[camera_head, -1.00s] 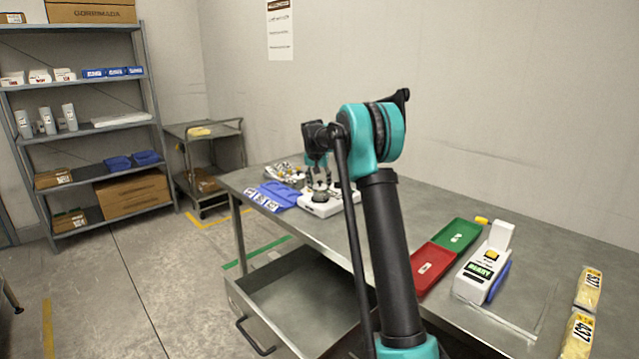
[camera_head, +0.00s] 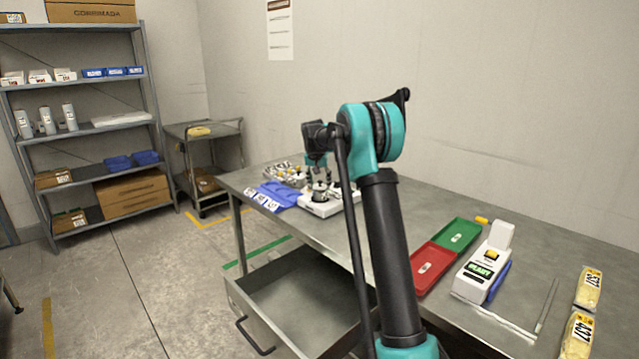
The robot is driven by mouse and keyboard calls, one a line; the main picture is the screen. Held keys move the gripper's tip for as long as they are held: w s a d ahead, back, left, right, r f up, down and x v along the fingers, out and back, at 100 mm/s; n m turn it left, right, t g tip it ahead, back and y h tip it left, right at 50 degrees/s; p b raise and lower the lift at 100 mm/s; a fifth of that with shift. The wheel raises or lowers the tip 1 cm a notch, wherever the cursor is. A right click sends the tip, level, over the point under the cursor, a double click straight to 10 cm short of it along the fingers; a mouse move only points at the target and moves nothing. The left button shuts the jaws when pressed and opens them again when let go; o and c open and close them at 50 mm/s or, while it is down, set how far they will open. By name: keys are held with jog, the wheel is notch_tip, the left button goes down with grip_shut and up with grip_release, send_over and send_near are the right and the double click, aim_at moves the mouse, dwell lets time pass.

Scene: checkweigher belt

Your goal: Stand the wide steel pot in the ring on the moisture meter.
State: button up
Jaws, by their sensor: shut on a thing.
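My gripper (camera_head: 320,182) points down at the far left part of the steel table. It is shut on a small steel pot (camera_head: 320,194), which is over the white moisture meter (camera_head: 318,209). The pot looks upright. The ring on the meter is hidden or too small to make out, so I cannot tell whether the pot touches it. The arm hides part of the meter's right side.
A blue divided tray (camera_head: 273,196) lies left of the meter, with several small metal and yellow-topped items (camera_head: 283,173) behind it. Red (camera_head: 433,268) and green (camera_head: 456,236) trays and a white labelled device (camera_head: 484,270) are at right. An open drawer (camera_head: 290,290) juts out below.

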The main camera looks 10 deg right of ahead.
jog(key=shift+f, duration=0.15)
dwell(0.5)
jog(key=o, duration=0.9)
jog(key=o, duration=0.5)
jog(key=shift+c, duration=0.2)
jog(key=shift+r, duration=3.55)
jog(key=shift+c, duration=0.4)
